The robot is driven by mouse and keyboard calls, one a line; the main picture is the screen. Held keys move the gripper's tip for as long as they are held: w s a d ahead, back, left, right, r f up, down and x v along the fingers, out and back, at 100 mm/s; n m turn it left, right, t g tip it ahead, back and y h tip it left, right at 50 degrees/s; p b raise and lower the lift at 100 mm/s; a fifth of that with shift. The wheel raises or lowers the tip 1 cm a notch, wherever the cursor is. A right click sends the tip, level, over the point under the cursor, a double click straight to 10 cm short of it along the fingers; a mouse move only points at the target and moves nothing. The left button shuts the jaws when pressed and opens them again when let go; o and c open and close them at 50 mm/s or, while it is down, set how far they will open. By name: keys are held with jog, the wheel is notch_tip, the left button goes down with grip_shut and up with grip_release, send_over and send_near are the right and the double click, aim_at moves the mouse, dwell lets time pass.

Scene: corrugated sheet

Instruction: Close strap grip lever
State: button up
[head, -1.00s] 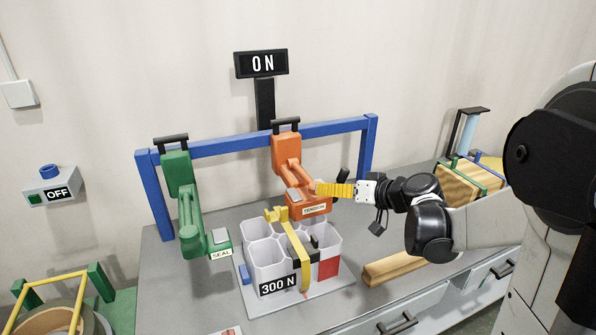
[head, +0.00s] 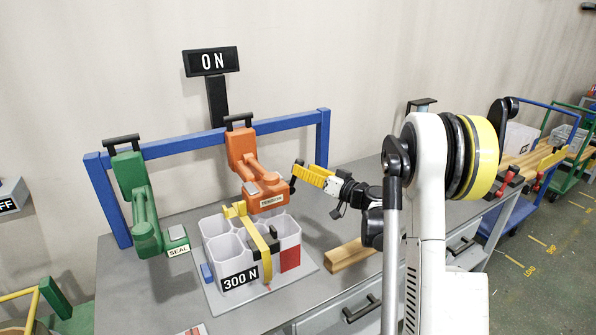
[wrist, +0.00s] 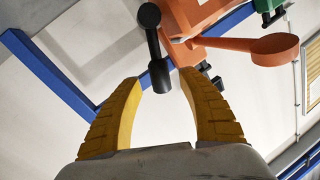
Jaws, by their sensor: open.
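The orange tensioning tool (head: 262,180) hangs from the blue frame above the pack, with a label on its lower body. A black lever (head: 297,168) with a rounded end stands out at its right side. In the wrist view the black lever (wrist: 158,50) reaches down to the gap between my yellow fingertips. My gripper (head: 298,172) is open, right of the orange tool, with its fingers toward the lever. In the wrist view my gripper (wrist: 162,82) shows nothing clasped. Contact with the lever cannot be told. A yellow strap (head: 262,240) lies over the white cell pack (head: 217,251).
A green seal tool (head: 145,215) hangs at the left of the blue frame (head: 190,146). A wooden block (head: 348,254) lies on the grey bench, right of the pack. The pack's label reads 300 N.

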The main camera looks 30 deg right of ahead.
jog(key=shift+x, duration=1.5)
grip_shut()
